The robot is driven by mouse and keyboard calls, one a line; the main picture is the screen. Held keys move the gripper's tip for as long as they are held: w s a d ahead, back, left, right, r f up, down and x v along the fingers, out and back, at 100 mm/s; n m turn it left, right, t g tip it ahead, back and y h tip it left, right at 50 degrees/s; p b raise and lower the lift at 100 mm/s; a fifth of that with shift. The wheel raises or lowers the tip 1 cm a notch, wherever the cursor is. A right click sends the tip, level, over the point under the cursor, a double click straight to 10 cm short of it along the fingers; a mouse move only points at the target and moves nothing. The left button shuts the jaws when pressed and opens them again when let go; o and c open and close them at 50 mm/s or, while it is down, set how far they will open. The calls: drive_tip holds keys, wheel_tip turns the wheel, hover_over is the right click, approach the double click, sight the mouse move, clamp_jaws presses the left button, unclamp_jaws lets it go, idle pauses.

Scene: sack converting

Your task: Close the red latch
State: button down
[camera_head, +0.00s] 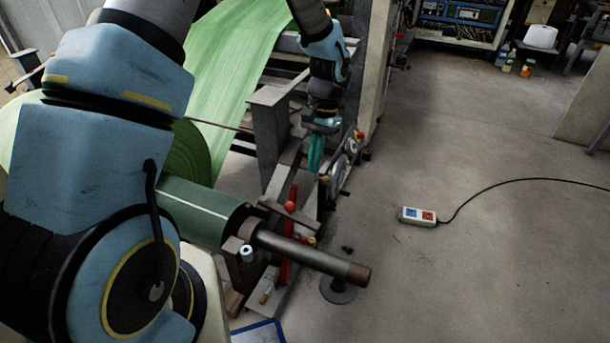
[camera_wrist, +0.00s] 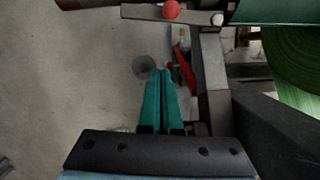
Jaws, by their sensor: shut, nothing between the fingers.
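My gripper (camera_head: 316,152) has teal fingers, shut and empty, pointing down beyond the near roll shaft in the head view. In the wrist view the fingers (camera_wrist: 160,76) lie side by side with nothing between them. A grey latch bar with a red ball knob (camera_head: 289,206) sits beside the shaft; the knob also shows at the top of the wrist view (camera_wrist: 171,10). A red upright part (camera_head: 284,272) stands by the shaft and is partly hidden by it. The fingers are apart from the knob. I cannot tell whether the bar is fully seated.
The steel shaft (camera_head: 310,254) sticks out to the right from the green roll core (camera_head: 195,208). Machine frame posts (camera_head: 270,140) stand left of my gripper. A corded control pendant (camera_head: 418,216) lies on the floor at right, where most floor is clear.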

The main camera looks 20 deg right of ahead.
sight(288, 209)
drive_tip(key=s+a+f+p, duration=0.1)
drive_tip(key=s+a+f, duration=0.2)
drive_tip(key=a+f, duration=0.2)
drive_tip(key=shift+d+x, duration=0.25)
drive_tip(key=shift+x, duration=1.1)
drive_tip(key=shift+s, duration=0.2)
drive_tip(key=shift+s, duration=0.1)
